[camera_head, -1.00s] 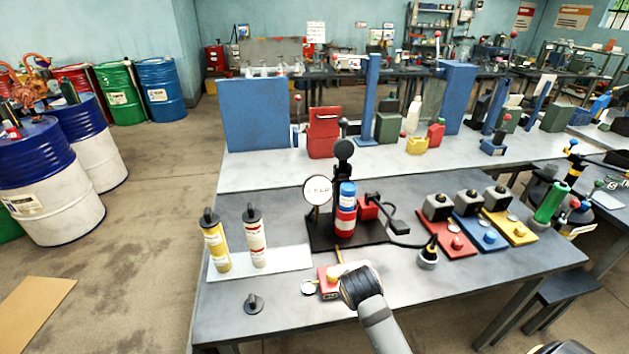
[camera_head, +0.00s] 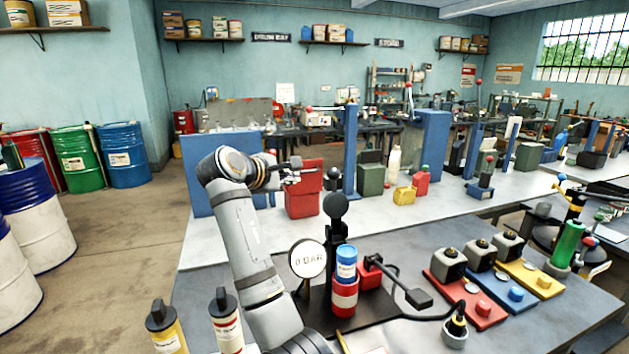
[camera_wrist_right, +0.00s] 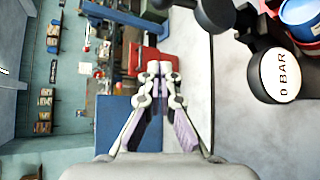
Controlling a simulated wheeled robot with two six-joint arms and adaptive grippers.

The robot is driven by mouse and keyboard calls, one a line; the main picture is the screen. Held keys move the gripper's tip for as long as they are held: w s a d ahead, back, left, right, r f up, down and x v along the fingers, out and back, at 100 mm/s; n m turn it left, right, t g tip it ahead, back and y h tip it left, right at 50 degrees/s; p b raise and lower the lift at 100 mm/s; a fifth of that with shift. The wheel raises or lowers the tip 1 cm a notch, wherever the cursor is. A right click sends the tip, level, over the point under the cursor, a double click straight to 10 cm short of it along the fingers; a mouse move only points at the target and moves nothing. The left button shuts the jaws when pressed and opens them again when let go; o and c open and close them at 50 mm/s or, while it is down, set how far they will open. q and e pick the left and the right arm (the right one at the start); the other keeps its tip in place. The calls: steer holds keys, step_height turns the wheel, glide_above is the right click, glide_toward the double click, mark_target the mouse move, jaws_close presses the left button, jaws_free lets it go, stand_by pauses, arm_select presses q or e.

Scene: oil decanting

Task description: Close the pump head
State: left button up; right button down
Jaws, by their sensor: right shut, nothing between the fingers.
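The pump stands on a black base (camera_head: 378,332) in the head view. It has a white gauge reading 0 BAR (camera_head: 307,258), a black column with a round black knob (camera_head: 335,205) on top, and a blue and red cylinder (camera_head: 345,290). I cannot tell which part is the pump head. My right gripper (camera_head: 297,172) is raised left of and above the knob, shut and empty. In the right wrist view the shut fingers (camera_wrist_right: 158,68) point towards the back bench, and the gauge (camera_wrist_right: 284,76) shows at the right. My left gripper is not in view.
A yellow bottle (camera_head: 167,335) and a white bottle (camera_head: 225,325) with black caps stand at the front left. A red container (camera_head: 303,190) stands on the bench behind.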

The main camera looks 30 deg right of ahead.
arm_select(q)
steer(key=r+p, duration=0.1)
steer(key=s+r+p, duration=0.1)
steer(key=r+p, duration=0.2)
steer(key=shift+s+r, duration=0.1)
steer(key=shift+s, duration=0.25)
arm_select(e)
steer(key=w+d+f, duration=0.1)
steer(key=d+f, duration=0.1)
steer(key=d, duration=0.7)
steer(key=shift+d, duration=0.15)
steer(key=shift+w+f, duration=0.1)
